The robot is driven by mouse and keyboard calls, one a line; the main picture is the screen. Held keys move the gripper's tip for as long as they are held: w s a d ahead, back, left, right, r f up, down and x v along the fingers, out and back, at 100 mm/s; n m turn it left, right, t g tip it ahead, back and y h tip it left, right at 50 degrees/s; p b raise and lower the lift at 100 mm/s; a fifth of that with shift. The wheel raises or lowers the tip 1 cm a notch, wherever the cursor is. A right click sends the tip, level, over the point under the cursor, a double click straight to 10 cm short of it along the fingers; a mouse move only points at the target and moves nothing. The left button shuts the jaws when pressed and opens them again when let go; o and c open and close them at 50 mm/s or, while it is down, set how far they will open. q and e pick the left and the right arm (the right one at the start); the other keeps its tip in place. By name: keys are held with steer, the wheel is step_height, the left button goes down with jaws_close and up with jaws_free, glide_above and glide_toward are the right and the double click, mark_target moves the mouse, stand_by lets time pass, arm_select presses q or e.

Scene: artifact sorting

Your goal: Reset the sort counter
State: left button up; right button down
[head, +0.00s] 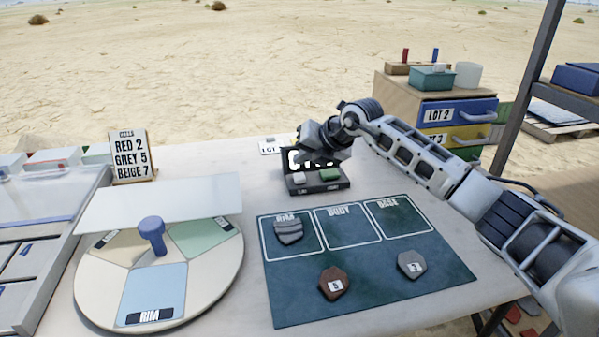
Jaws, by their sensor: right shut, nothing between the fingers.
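The sort counter (318,186) is a small black box at the back middle of the table. It has a white button (298,178) and a green button (329,175) on its front part. Its upright display shows large white characters, partly hidden by my gripper, so the number cannot be read. My right gripper (314,157) is shut and empty. It is over the counter, in front of the display and just above the buttons; I cannot tell whether it touches. My left gripper is not in view.
A dark green mat (365,260) holds several sherds. A round turntable (90,285) with a blue knob (151,232) stands left. A sign (130,158) reads red 2, grey 5, beige 7. A drawer cabinet (400,93) stands behind my right arm.

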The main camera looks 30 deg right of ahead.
mark_target(303, 178)
steer(key=shift+r+p, duration=1.05)
steer(key=shift+r, duration=0.65)
